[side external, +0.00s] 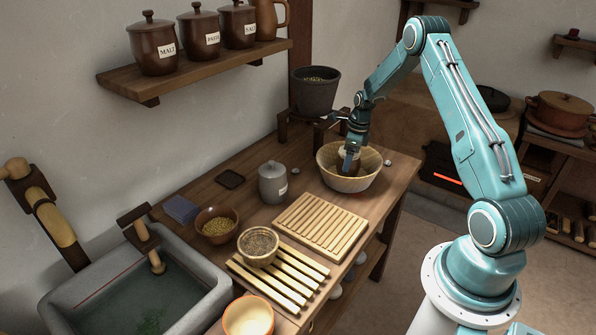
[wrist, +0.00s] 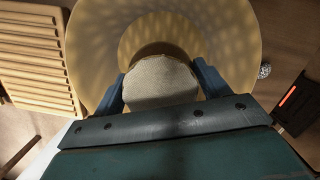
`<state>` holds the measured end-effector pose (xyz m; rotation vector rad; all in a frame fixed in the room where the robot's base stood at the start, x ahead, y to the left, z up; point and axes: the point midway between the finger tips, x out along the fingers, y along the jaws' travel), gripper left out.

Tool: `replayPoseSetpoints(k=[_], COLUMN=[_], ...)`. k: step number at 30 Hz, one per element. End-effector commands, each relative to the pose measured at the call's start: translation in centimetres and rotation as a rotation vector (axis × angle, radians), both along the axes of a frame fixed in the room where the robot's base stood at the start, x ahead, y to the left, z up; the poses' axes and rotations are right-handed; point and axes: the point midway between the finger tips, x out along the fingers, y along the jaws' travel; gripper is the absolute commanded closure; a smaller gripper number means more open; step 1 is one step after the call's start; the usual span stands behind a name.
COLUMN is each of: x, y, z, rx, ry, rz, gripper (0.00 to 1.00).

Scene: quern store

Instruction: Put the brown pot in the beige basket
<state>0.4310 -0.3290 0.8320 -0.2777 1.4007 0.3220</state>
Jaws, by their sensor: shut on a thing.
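The brown pot (wrist: 160,82) has a pale cloth-like top and a brown rim showing at its far edge in the wrist view. My gripper (wrist: 161,84) is shut on it, one finger on each side. In the side view my gripper (side external: 349,163) points down into the beige basket (side external: 350,185), a round wide bowl at the far end of the wooden table. The pot is inside the basket's rim there, mostly hidden by the fingers. The basket's inner wall (wrist: 95,50) surrounds the pot in the wrist view. Whether the pot touches the basket's floor cannot be told.
A slatted wooden board (side external: 320,225) lies left of the basket. A grey lidded jar (side external: 272,184) stands beyond it. A dark bucket (side external: 315,92) stands on a stand behind the basket. A small pale ball (side external: 387,162) lies right of the basket.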

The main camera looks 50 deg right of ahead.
Motion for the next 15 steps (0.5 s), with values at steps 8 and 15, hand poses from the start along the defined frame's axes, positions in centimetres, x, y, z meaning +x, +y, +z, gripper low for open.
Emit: replayPoseSetpoints(k=[8,15], x=[0.06,-0.02], y=[-0.05,-0.01], z=[-0.01,-0.28], rx=[-0.001,0.0], ry=[-0.002,0.001], rz=[0.0,-0.001], gripper=[0.65,0.03])
